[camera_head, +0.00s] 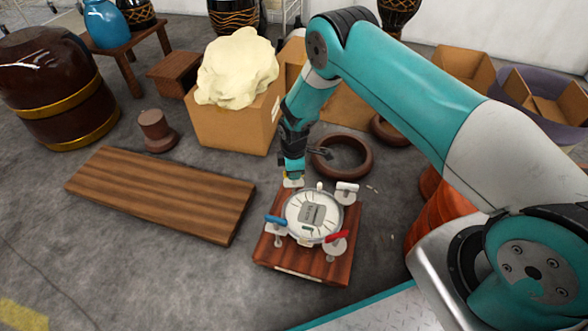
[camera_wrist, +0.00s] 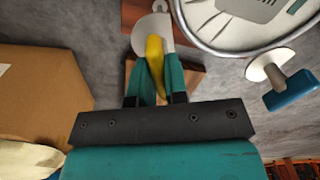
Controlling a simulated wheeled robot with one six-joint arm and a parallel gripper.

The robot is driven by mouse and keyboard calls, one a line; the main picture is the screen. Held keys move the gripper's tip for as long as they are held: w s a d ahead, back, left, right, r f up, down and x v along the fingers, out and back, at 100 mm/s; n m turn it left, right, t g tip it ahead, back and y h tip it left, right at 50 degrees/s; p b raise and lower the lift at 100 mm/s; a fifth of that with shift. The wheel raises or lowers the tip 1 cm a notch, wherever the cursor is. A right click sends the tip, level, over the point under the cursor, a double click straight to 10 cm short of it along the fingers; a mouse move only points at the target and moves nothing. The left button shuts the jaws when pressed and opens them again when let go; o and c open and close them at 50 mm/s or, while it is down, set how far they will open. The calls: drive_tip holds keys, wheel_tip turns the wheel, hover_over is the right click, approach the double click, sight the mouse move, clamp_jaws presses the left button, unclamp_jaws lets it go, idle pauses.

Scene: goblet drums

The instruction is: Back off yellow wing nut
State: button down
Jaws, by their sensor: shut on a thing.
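My gripper (camera_head: 293,174) reaches down to the far side of a round silver-rimmed drum head (camera_head: 292,207) on a reddish wooden board (camera_head: 325,268). In the wrist view, the two teal fingers of my gripper (camera_wrist: 158,72) are shut on the yellow wing nut (camera_wrist: 155,52), one on each side. A pale round washer-like piece (camera_wrist: 143,38) lies beneath it. In the head view the yellow nut is mostly hidden by the fingers. The blue wing nut (camera_head: 275,219) stands at the left of the drum, the red one (camera_head: 337,236) at the front right, and a white one (camera_head: 347,186) at the back right.
A cardboard box (camera_head: 232,124) with a cream cloth bundle (camera_head: 237,68) stands behind left. A brown ring (camera_head: 343,171) lies just behind the board. A wooden plank (camera_head: 160,195) lies at left, with bare grey floor around it. The blue nut (camera_wrist: 290,90) is close at right in the wrist view.

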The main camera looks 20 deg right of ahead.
drive_tip(key=shift+n, duration=1.2)
drive_tip(key=c, duration=1.1)
unclamp_jaws()
drive_tip(key=shift+c, duration=0.2)
drive_tip(key=shift+r+p, duration=0.1)
drive_tip(key=shift+p, duration=0.2)
wheel_tip(320, 180, up, 17)
drive_tip(key=p, duration=0.6)
drive_tip(key=shift+r, duration=0.1)
